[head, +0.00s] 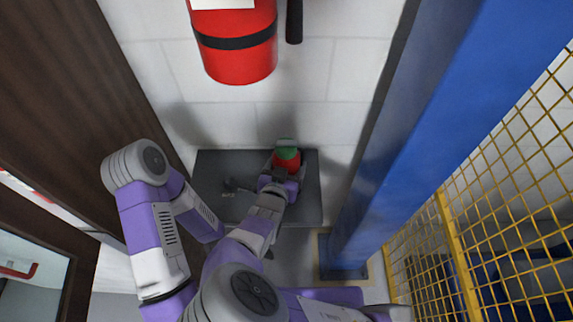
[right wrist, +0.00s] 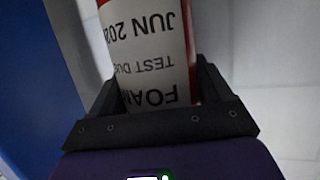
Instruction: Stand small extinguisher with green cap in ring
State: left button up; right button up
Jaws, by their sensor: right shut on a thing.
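A small red extinguisher with a green cap (head: 287,154) is upright above or on the dark shelf near the wall in the head view. My right gripper (head: 282,170) is shut around its body. In the right wrist view the red extinguisher (right wrist: 150,45) stands between the two dark fingers of my right gripper (right wrist: 157,80), its white label reading upside down. A small dark fitting (head: 231,185) lies on the shelf left of the gripper; I cannot tell whether it is the ring. The extinguisher's base is hidden. I do not see my left gripper.
The dark shelf (head: 215,165) has bare room at its left and right. A large red extinguisher (head: 240,62) hangs on the white wall above. A blue column (head: 440,110) and yellow mesh fence (head: 510,180) stand at right. A brown door (head: 70,95) is at left.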

aim_at(287, 145)
jog(key=shift+f, duration=0.2)
jog(key=o, duration=1.7)
jog(key=shift+o, duration=0.6)
jog(key=shift+f, duration=0.1)
notch_tip(287, 145, up, 10)
jog(key=p, duration=1)
jog(key=shift+p, duration=0.3)
